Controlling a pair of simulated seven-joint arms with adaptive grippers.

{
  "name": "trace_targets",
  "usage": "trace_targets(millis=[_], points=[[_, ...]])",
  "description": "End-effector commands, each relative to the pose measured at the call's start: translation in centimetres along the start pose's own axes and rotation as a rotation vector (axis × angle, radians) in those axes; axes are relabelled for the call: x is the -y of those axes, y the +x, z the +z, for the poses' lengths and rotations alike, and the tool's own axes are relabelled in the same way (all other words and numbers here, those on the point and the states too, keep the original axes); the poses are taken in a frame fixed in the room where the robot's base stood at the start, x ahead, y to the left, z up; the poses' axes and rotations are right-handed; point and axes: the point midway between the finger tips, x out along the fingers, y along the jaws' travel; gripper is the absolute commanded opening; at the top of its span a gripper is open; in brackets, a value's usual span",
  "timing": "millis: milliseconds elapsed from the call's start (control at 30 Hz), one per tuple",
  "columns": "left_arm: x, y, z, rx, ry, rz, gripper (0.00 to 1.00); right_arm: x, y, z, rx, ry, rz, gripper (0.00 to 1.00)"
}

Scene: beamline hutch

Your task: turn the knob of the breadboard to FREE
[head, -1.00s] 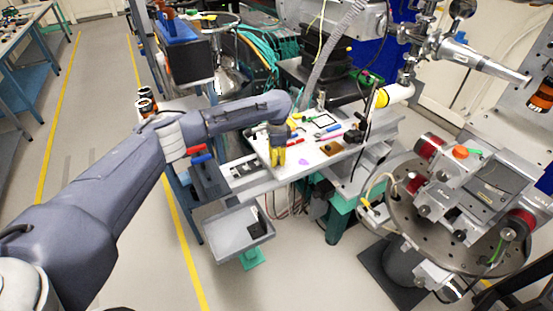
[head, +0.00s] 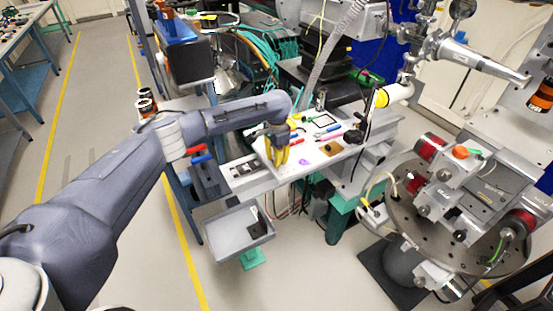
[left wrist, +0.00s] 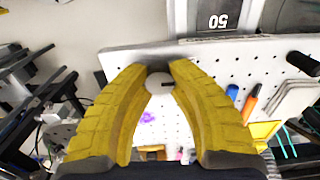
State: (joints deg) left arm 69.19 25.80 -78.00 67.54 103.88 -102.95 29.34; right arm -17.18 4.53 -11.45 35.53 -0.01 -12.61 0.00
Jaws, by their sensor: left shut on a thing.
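The breadboard (head: 318,157) is a white perforated plate on the bench rail in the middle of the head view. It also fills much of the left wrist view (left wrist: 240,68). My left gripper (head: 280,160), with yellow fingers, is down at the plate's left end. In the left wrist view its fingertips (left wrist: 157,69) close around a pale round knob (left wrist: 157,84) with a dark mark. The gripper is shut on this knob. The fingers hide the knob in the head view, and I cannot read any lettering by it. My right gripper is not in view.
A purple piece (head: 305,162), a brown square (head: 331,148) and several pens lie on the plate. A grey tray (head: 232,240) hangs below at the front. A round metal stage (head: 405,215) with instruments stands at the right. Floor at the left is clear.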

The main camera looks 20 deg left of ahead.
Motion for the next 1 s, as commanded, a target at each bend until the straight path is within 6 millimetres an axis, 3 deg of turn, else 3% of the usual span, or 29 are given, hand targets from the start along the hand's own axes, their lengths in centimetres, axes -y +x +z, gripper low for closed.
trace_targets(millis=[167, 200, 467, 767, 1000], points=[[0.0, 0.0, 0.0, -0.001, -0.001, 0.000, 0.00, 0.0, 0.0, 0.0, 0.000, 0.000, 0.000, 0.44], [0.0, 0.0, 0.0, -0.001, -0.001, 0.000, 0.23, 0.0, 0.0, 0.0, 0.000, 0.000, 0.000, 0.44], [0.0, 0.0, 0.0, -0.001, 0.000, 0.000, 0.53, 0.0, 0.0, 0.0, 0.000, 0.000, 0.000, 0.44], [0.0, -0.2, 0.0, -0.001, 0.001, 0.000, 0.53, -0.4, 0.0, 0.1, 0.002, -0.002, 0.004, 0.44], [0.1, -3.0, -0.1, -0.003, 0.002, -0.002, 0.53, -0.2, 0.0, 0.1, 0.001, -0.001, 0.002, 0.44]])
